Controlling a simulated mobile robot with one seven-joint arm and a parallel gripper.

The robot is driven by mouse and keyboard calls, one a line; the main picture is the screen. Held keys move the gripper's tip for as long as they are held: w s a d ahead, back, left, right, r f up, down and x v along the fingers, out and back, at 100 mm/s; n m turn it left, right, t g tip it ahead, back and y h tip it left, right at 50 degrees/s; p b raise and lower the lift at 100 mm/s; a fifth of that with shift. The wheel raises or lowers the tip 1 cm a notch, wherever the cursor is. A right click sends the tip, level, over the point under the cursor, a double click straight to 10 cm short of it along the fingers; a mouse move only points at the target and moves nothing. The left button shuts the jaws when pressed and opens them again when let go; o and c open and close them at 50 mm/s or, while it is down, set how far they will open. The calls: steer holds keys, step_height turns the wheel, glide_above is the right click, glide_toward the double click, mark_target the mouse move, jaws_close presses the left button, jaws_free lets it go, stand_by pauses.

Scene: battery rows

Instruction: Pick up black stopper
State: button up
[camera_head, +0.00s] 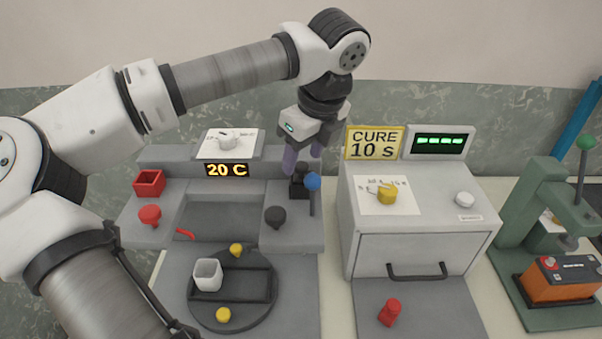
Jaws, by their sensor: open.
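A black mushroom-shaped stopper (275,216) stands on the right part of the grey station. Behind it and to its right is a small black block or holder (298,188), partly hidden by my gripper. My gripper (303,170) points down with its fingers apart, just above or around the top of this black block. A dark piece shows between the fingers; I cannot tell whether they touch it. The mushroom-shaped stopper is below and left of the fingers, clear of them.
A blue-ball lever (313,182) stands close to my fingers on the right. The white oven (415,225) is right of it. A red box (149,183) and red stopper (150,215) are at left. A round dark tray (257,318) holds a white cup (208,275).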

steer(key=shift+w+f, duration=0.1)
steer(key=shift+f, duration=0.45)
jaws_close()
steer(key=shift+r, duration=0.1)
step_height(320, 180, up, 13)
steer(key=b, duration=0.2)
step_height(320, 180, up, 7)
steer(key=p, duration=0.5)
glide_above(305, 166)
steer(key=shift+a, duration=0.1)
